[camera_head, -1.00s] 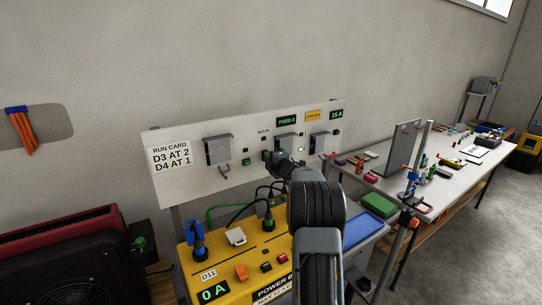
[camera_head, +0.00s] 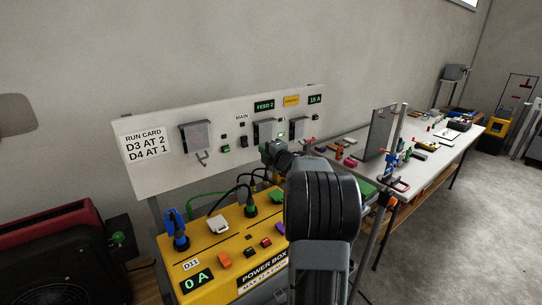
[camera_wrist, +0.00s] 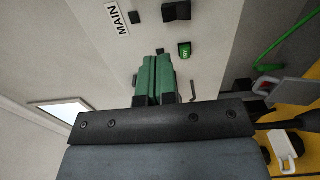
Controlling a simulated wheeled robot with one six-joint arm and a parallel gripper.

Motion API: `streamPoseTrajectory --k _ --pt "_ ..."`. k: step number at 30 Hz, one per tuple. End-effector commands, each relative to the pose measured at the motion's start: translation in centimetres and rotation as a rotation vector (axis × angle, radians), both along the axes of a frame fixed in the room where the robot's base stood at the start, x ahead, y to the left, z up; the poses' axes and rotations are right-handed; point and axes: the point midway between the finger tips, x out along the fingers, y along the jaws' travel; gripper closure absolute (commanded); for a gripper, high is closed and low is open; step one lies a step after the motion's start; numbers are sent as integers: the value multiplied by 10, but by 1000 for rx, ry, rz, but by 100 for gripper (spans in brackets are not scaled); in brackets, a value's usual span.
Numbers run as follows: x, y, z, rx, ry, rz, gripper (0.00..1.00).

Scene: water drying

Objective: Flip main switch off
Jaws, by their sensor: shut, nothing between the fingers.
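The white panel (camera_head: 150,175) carries a MAIN label (camera_head: 241,117), which also shows in the wrist view (camera_wrist: 117,20). Below the label is a black rocker switch (camera_head: 243,141), seen at the top of the wrist view (camera_wrist: 177,11). A lit green indicator (camera_wrist: 184,50) sits beside the rocker; in the head view it is lower left of it (camera_head: 226,149). My gripper (camera_wrist: 155,57) is shut and empty, its green fingers pointing towards the panel. In the head view it is right of the rocker, its fingertips not clear. Contact with the panel cannot be told.
The yellow power box (camera_head: 215,255) with plugs and cables stands below the panel, its display reading 0 A. Grey hooded units (camera_head: 195,136) project from the panel. A cluttered workbench (camera_head: 425,172) is at right. A dark machine with a red top (camera_head: 55,250) is at left.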

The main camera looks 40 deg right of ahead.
Motion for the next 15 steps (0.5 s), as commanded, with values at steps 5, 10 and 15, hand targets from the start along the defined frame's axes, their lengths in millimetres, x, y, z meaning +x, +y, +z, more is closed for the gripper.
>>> streamPoseTrajectory --k 5,10,15 --pt "-22 -1 2 -1 0 -3 100" --pt "-31 -1 3 0 0 -3 100" --pt "-33 -1 3 0 1 -3 100"
